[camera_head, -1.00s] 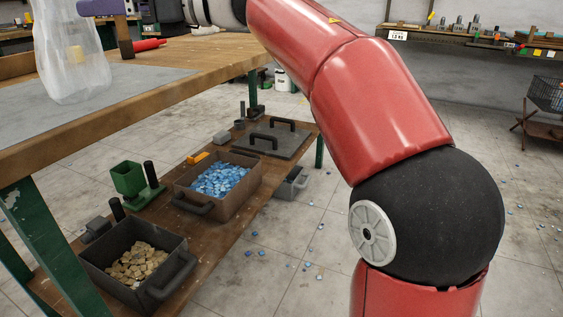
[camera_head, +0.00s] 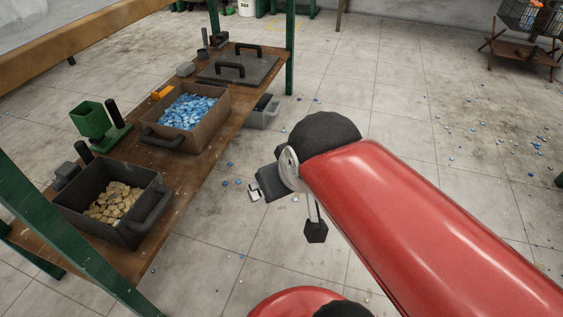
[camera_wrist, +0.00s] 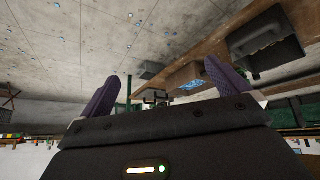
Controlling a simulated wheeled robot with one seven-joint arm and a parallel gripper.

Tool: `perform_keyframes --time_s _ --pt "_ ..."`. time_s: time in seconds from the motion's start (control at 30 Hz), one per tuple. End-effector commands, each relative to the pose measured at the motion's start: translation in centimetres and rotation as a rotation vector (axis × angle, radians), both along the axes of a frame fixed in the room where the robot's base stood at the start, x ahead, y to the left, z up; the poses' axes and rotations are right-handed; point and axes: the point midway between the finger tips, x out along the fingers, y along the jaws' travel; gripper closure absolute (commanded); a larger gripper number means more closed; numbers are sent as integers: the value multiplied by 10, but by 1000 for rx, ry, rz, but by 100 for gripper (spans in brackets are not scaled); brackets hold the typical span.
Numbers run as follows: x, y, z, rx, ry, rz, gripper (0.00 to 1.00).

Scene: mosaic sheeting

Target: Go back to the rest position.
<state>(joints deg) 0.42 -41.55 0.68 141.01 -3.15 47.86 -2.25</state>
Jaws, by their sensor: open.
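My gripper (camera_wrist: 161,72) shows in the wrist view as two purple fingers spread wide apart. It is open, and nothing is held between the fingers. It points out over the grey floor, apart from the bench and its lower shelf. In the head view my red arm crosses the lower right, bent in front of the body. The gripper's fingers cannot be made out in that view.
A wooden lower shelf (camera_head: 193,168) at the left holds a bin of yellowish pieces (camera_head: 70,207), a bin of blue pieces (camera_head: 222,118), a green hopper (camera_head: 90,120) and a dark lid (camera_head: 254,72). Loose blue pieces dot the floor. A wire basket (camera_head: 520,18) stands far right.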

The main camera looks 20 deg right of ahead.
Motion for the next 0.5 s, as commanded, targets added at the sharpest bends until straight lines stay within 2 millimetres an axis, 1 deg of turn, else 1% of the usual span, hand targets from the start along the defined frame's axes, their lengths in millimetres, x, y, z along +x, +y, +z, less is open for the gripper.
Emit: perform_keyframes --time_s 0.03,0.1,0.17,0.4,0.5 --pt "-11 3 -10 41 37 -23 0" --pt "-20 6 -17 75 69 -42 0" --pt "-23 7 -20 86 80 -49 0" --pt "-22 7 -19 84 80 -49 0" --pt "-22 7 -10 84 79 -48 0"
